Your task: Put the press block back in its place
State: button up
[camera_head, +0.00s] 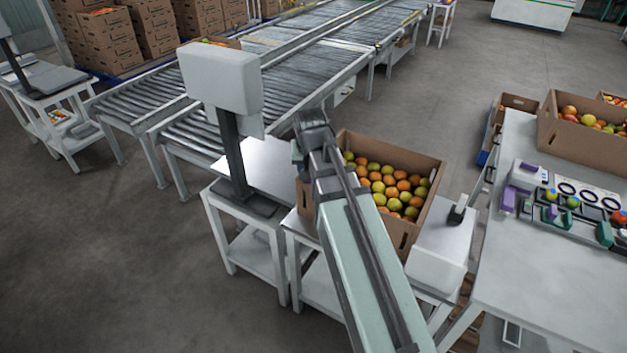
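The fingers cannot be made out, so I cannot tell whether my gripper is open, shut or holding something. I cannot pick out the press block with certainty. Small purple pieces (508,200) and green pieces (604,234) are on the right table (540,290), beside a panel with dark rings (590,195). All of these are far from my arm's end.
A scale with a white display (222,78) stands left of the box. A white unit with a dark lever (440,250) stands between the box and the right table. Roller conveyors (310,60) run behind. Open floor lies at left.

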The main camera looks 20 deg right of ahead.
jog(key=w+d+r+m, duration=0.2)
jog(key=w+d+r, duration=0.5)
jog(key=w+d, duration=0.1)
jog(key=w+d+h, duration=0.1)
jog(key=w+d, duration=0.3)
jog(key=d, duration=0.8)
jog(key=m+g+h, duration=0.1)
jog(key=m, duration=0.4)
send_over(507, 165)
notch_tip(507, 165, down, 15)
jog(key=shift+s+a+f, duration=0.1)
jog(key=shift+s+f, duration=0.05)
jog(key=shift+f, duration=1.15)
jog(key=shift+s+a+f, duration=0.1)
jog(key=shift+a+f, duration=0.05)
jog(key=shift+f, duration=1.1)
jog(key=shift+s+a+f, duration=0.1)
jog(key=shift+s+f, duration=0.05)
jog(key=shift+f, duration=1.15)
jog(key=shift+f, duration=0.4)
jog(key=o, duration=1)
